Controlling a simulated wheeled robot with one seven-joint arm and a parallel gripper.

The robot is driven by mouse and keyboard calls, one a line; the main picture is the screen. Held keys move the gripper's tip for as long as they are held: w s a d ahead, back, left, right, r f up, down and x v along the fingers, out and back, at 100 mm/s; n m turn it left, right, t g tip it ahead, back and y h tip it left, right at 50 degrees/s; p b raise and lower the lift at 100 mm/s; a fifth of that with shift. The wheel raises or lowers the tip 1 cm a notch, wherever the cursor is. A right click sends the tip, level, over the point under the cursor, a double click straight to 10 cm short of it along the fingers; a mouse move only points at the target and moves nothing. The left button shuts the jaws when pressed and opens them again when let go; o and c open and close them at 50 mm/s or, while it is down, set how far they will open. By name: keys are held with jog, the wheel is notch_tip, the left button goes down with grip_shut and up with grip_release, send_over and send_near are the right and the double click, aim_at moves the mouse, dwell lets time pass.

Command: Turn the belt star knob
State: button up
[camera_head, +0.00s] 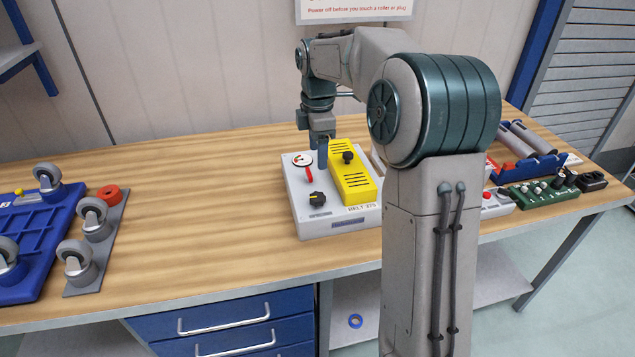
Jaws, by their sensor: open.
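A light grey box (318,227) labelled "BELT", with digits too small to read surely, stands on the bench. A black knob with a lobed outline (317,199) sits on its front left top; it looks like the star knob. A yellow slotted cover (353,186) beside it carries another black knob (347,157). A round white dial (302,160) and a red lever (309,175) are behind the lobed knob. My gripper (322,163) points down over the box's back part, between dial and yellow cover, behind the lobed knob. It is open; contact cannot be judged.
A blue tray (35,245) and a grey plate with caster wheels (108,250) lie at left. The wooden bench (210,230) is clear left of the box.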

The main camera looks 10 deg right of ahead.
aim_at(317, 196)
notch_tip(317, 196, down, 13)
jog(key=shift+a+f+p, duration=0.1)
jog(key=shift+p, duration=0.3)
jog(key=c, duration=1)
